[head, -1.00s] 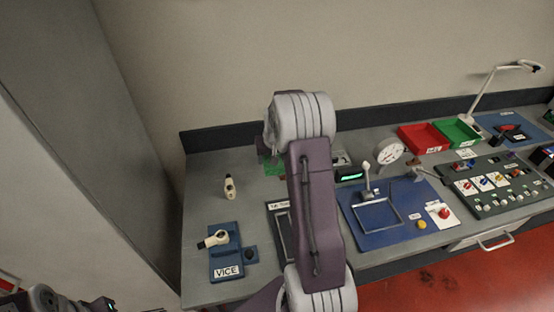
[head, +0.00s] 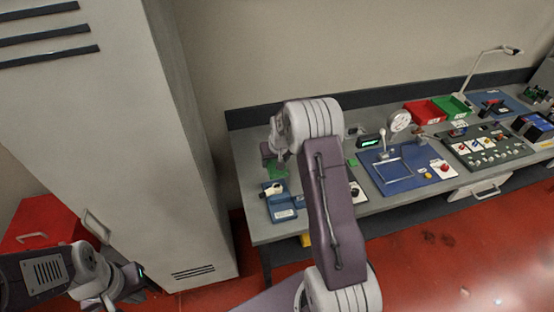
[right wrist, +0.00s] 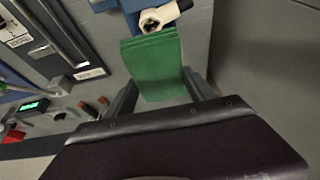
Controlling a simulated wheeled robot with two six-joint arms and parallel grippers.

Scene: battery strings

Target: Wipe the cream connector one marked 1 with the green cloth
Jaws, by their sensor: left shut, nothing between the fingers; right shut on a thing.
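My right gripper (right wrist: 160,92) is shut on the green cloth (right wrist: 155,62), which hangs between its fingers. The cloth also shows in the head view (head: 278,172), just behind the vice. A cream connector with a black end (right wrist: 158,19) sits on the blue vice (right wrist: 131,20), just beyond the cloth's far edge. It also shows in the head view (head: 272,189). I cannot tell whether the cloth touches it, and no number is readable. My left gripper (head: 133,277) is shut and empty, low at the left, away from the bench.
The vice stands at the left end of the grey bench (head: 248,222). My right arm hides part of the bench. A blue board (head: 415,182), a red tray (head: 421,112) and a green tray (head: 455,106) lie to the right. A tall cabinet (head: 150,120) stands close on the left.

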